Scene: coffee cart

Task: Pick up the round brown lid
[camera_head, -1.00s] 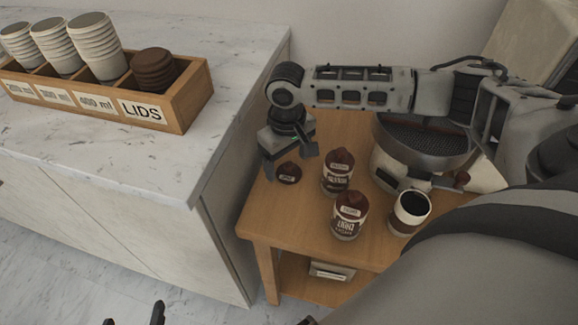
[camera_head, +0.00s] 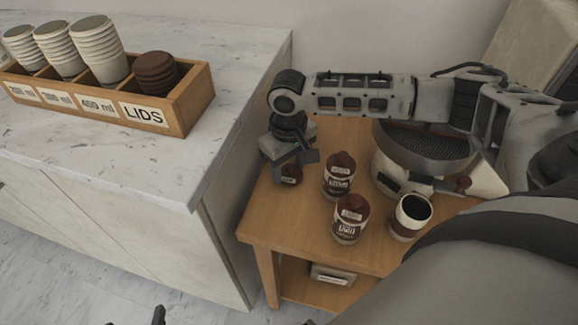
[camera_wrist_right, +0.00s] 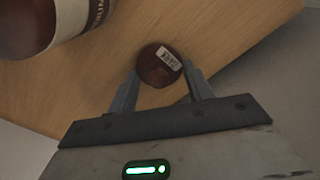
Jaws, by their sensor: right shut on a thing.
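The round brown lid (camera_head: 291,174) with a small pale label is at the back left of the wooden side table. In the right wrist view the lid (camera_wrist_right: 159,66) sits between the two fingertips. My right gripper (camera_wrist_right: 160,75) is shut on it, one finger on each side. In the head view this gripper (camera_head: 290,166) hides part of the lid from above. I cannot tell whether the lid touches the table. Only the fingertips of my left gripper (camera_head: 134,318) show at the bottom edge, apart and empty.
Two jars with brown lids (camera_head: 339,178) (camera_head: 349,220) and a dark-filled cup (camera_head: 410,216) stand close by on the wooden table (camera_head: 290,230). The marble counter (camera_head: 120,170) on the left holds a wooden organiser (camera_head: 190,105) with cups and lids.

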